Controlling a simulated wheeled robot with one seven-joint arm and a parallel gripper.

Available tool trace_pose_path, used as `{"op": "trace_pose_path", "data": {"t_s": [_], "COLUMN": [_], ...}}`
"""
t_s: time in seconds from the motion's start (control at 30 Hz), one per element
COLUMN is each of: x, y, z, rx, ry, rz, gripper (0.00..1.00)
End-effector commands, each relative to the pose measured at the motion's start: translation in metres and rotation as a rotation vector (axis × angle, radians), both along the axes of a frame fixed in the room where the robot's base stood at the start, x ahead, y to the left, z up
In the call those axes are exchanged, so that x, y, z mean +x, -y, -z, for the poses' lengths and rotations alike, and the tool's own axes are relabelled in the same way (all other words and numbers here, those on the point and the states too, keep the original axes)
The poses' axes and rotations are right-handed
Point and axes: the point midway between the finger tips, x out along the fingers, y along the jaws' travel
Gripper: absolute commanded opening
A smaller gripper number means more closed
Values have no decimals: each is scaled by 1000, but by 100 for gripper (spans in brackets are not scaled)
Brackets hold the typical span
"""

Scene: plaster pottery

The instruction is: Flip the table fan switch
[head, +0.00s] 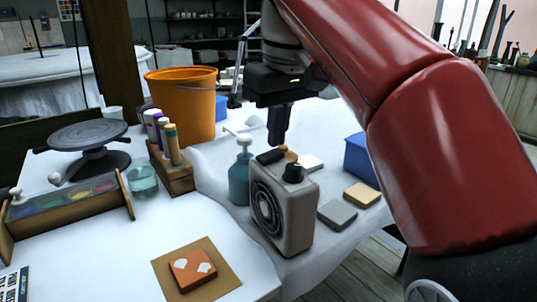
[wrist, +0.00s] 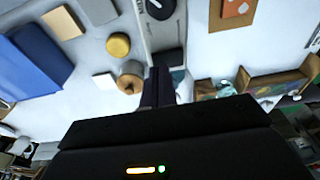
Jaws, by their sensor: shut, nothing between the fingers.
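The table fan (head: 297,218) is an off-white box with a dark round grille on its left-facing side. It stands upright on the white cloth. On its top are a black round knob (head: 293,173) and a dark raised piece (head: 269,156), which looks like the switch. My gripper (head: 279,141) points down just above and behind the fan's top, its dark fingers together and empty. In the wrist view the knob (wrist: 160,8) and the dark piece (wrist: 167,57) lie beyond the fingertips (wrist: 158,72). Whether the fingers touch the dark piece cannot be told.
A teal pump bottle (head: 239,178) stands close left of the fan. A small wooden piece (head: 289,154) is behind it. Grey (head: 338,213) and tan blocks (head: 362,195) and a blue box (head: 360,160) are to the right. An orange bucket (head: 185,108) stands behind left.

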Motion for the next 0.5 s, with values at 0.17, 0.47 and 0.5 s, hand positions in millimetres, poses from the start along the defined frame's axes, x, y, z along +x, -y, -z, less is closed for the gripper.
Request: {"op": "trace_pose_path", "data": {"t_s": [0.17, 0.47, 0.5], "x": [0, 0, 0], "y": [0, 0, 0], "z": [3, 8, 8], "rx": [0, 0, 0], "ry": [0, 0, 0], "rz": [0, 0, 0], "gripper": [0, 0, 0]}}
